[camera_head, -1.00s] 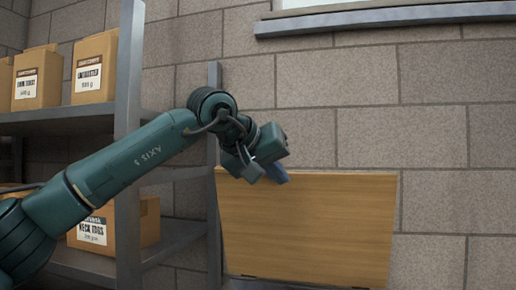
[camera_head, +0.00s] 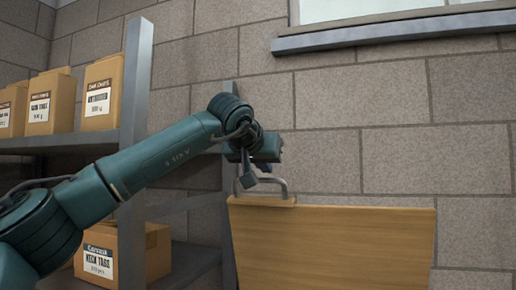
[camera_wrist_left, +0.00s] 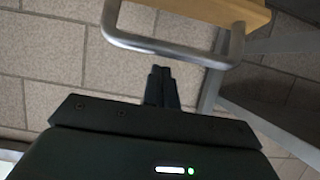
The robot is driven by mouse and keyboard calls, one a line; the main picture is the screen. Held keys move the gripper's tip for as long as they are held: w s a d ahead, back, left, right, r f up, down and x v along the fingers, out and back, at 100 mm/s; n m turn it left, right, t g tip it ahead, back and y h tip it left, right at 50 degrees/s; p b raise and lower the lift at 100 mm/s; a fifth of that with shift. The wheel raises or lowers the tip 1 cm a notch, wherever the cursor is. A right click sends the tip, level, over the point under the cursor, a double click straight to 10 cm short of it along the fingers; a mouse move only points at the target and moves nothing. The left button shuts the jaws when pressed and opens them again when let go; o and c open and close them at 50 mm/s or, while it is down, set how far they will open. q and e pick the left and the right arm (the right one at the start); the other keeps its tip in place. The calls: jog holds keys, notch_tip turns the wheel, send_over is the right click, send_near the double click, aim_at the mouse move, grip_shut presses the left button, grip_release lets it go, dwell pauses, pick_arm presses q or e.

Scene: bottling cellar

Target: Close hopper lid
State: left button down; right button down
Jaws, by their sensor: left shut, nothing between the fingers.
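The hopper lid (camera_head: 335,240) is a wooden panel standing raised in front of the block wall. A grey metal bar handle (camera_head: 284,187) is fixed at the left of its top edge. My left gripper (camera_head: 256,178) is at the handle, empty, with its fingers together. In the left wrist view the shut fingers (camera_wrist_left: 161,82) point toward the handle bar (camera_wrist_left: 150,45), just short of it in the picture; whether they touch it I cannot tell. A corner of the wooden lid (camera_wrist_left: 235,10) shows behind the handle. The hopper body is out of view. My right gripper is not in view.
A grey metal shelf rack (camera_head: 135,90) stands at the left, close to my left arm. It holds several cardboard boxes, one of them a lower box (camera_head: 120,255). A window sill (camera_head: 400,28) runs along the wall above. The wall area right of the gripper is clear.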

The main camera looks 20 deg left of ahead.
pick_arm(q)
jog(key=shift+s+a+f, duration=0.1)
jog(key=shift+s+f, duration=0.1)
jog(key=shift+s, duration=0.4)
jog(key=shift+s+a+f, duration=0.1)
jog(key=shift+s+f, duration=0.05)
jog(key=shift+s, duration=0.4)
jog(key=shift+s+f, duration=0.3)
jog(key=shift+s, duration=0.15)
jog(key=shift+d, duration=0.1)
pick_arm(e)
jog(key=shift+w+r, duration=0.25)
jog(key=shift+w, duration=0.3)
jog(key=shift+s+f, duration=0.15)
